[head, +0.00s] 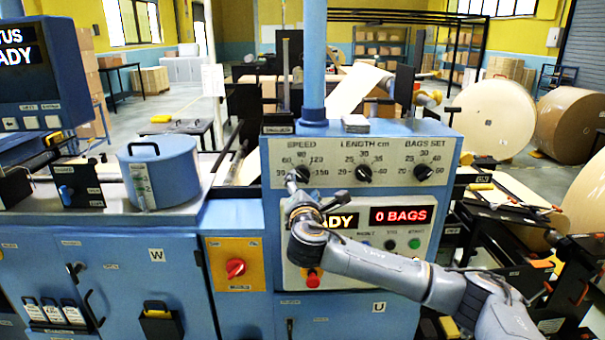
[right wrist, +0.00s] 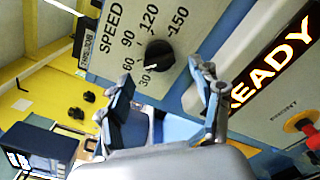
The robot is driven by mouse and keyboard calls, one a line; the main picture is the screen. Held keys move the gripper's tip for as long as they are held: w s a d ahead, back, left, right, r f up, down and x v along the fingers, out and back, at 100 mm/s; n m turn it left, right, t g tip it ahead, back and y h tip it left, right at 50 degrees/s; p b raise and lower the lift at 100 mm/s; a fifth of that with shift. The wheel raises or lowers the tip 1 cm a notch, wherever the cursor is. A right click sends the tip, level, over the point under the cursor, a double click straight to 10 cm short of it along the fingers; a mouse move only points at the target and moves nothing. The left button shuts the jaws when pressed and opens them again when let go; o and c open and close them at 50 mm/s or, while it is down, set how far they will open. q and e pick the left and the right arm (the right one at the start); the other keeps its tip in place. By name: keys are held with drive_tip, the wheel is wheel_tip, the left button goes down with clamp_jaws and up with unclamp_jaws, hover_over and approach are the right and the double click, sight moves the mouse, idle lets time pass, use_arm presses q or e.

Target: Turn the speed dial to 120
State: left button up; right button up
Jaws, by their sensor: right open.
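The speed dial (head: 303,173) is a small black knob on the blue control panel, under the word SPEED, with marks 30, 60, 90, 120 and 150 around it. In the right wrist view the dial (right wrist: 158,53) is just beyond the fingertips; its pointer seems to face 30, but is too small to be sure. My right gripper (head: 292,186) is in front of the panel, just lower left of the dial. In the wrist view its fingers (right wrist: 170,88) are apart, with nothing between them, not touching the knob. My left gripper is out of view.
The length dial (head: 362,173) and bags set dial (head: 423,172) are to the right. Below are a READY display, a red 0 BAGS display (head: 401,215), small buttons and a red stop button (head: 312,279). A blue lidded pot (head: 160,175) stands left.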

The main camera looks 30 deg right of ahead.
sight(302, 179)
drive_tip(key=shift+p+x, duration=0.4)
drive_tip(key=shift+x, duration=1.3)
drive_tip(key=shift+a, duration=0.1)
drive_tip(key=c, duration=1.1)
drive_tip(key=shift+f+m+b, duration=0.3)
drive_tip(key=shift+m+b, duration=1)
drive_tip(key=shift+b, duration=0.2)
drive_tip(key=shift+c, duration=0.2)
drive_tip(key=m+b, duration=0.4)
drive_tip(key=m, duration=0.1)
drive_tip(key=m+b, duration=0.3)
drive_tip(key=m, duration=0.2)
drive_tip(key=shift+r+m, duration=0.1)
drive_tip(key=shift+m, duration=0.3)
drive_tip(key=shift+r+m+b, duration=0.1)
drive_tip(key=shift+m+b, duration=0.95)
drive_tip(key=shift+m, duration=1.05)
